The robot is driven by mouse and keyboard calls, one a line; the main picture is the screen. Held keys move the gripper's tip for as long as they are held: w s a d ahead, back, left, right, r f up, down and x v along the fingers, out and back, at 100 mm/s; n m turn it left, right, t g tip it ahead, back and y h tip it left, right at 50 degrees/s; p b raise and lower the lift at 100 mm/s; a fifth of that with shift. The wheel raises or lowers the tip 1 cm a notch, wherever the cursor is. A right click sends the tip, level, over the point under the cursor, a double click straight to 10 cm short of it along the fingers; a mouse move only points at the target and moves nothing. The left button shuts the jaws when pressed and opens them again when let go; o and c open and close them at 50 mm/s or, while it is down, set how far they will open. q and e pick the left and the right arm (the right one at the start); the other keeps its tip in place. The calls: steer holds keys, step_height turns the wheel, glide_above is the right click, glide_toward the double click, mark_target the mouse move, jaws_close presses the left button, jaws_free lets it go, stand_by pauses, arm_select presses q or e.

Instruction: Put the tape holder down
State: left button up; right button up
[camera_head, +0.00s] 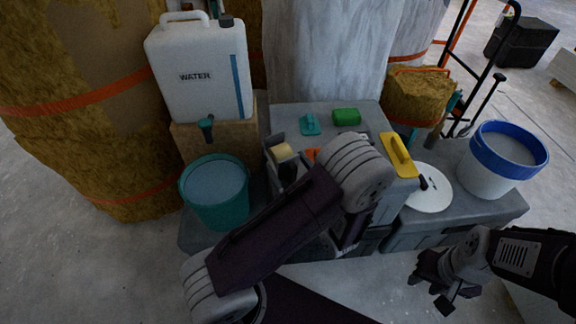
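A cream tape roll in a grey holder (283,153) shows on the grey work surface, left of centre. My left arm (270,230) crosses in front of it and hides its lower part. My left gripper is mostly hidden behind the arm's own links, so I cannot tell whether it touches the holder or how its fingers stand. My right gripper (441,283) is at the lower right, above the floor in front of the bench. Its dark fingers look spread and hold nothing that I can see.
The grey bench (290,112) holds a teal tool (310,125), a green block (346,117) and a yellow float (399,155). A teal bucket (216,195) and water container (200,75) stand left. A white bucket (500,165) and round white lid (430,190) are right.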

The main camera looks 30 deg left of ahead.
arm_select(q)
steer(key=shift+r, duration=0.25)
steer(key=p+v, duration=0.3)
steer(key=v, duration=0.8)
steer(key=s+a+f+n+g+h, duration=0.3)
steer(key=s+n+g+h, duration=0.25)
steer(key=n+g, duration=0.2)
steer(key=s+a+f+n+g+h, duration=0.2)
steer(key=s+a+n+g+h, duration=0.15)
steer(key=s+n+g, duration=0.45)
steer(key=w+d+r+n+t+h, duration=0.1)
steer(key=w+d+n+t+h, duration=0.2)
steer(key=n, duration=0.7)
steer(key=w+t+h, duration=0.2)
steer(key=w+t, duration=0.1)
steer(key=w, duration=0.1)
steer(key=shift+r+h, duration=0.4)
